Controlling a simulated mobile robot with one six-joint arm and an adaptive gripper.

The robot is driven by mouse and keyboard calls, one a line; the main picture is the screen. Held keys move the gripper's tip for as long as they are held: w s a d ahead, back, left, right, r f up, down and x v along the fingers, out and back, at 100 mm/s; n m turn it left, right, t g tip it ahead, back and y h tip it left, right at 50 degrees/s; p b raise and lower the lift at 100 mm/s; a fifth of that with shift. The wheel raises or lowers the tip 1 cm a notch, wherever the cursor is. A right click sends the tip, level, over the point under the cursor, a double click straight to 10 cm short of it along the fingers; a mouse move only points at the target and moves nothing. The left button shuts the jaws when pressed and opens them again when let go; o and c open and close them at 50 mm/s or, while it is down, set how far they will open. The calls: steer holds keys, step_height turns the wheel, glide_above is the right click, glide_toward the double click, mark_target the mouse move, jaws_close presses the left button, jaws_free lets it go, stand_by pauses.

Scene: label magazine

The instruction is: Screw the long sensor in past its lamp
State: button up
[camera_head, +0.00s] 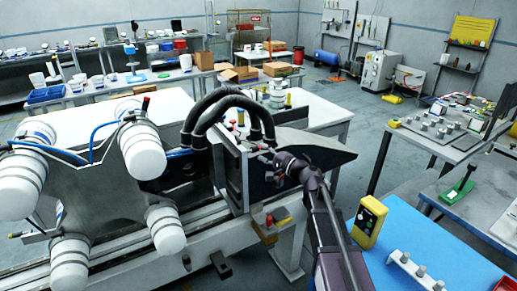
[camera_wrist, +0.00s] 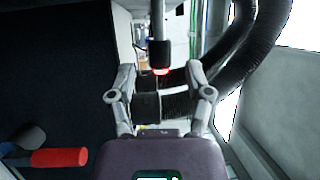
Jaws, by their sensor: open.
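In the wrist view, a slim grey rod with a dark collar and a glowing red tip (camera_wrist: 158,25) hangs in line with the gap between my fingers; it looks like the long sensor with its lamp. My gripper (camera_wrist: 162,74) is open, one finger on each side of the red tip in the picture. I cannot tell whether either finger touches it or how deep the rod lies. In the head view, my gripper (camera_head: 270,158) is at the front of the dark machine housing (camera_head: 233,170); the sensor cannot be made out clearly there.
Thick black hoses (camera_head: 228,96) arch over the housing and pass close to the right finger in the wrist view (camera_wrist: 255,45). A red cylinder (camera_wrist: 60,157) lies low left there. A blue-topped table (camera_head: 440,245) with a yellow control box (camera_head: 370,222) stands at the right.

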mark_target(256, 148)
steer(key=shift+x, duration=1.7)
jaws_close()
steer(key=shift+d, duration=0.5)
steer(key=shift+a, duration=0.35)
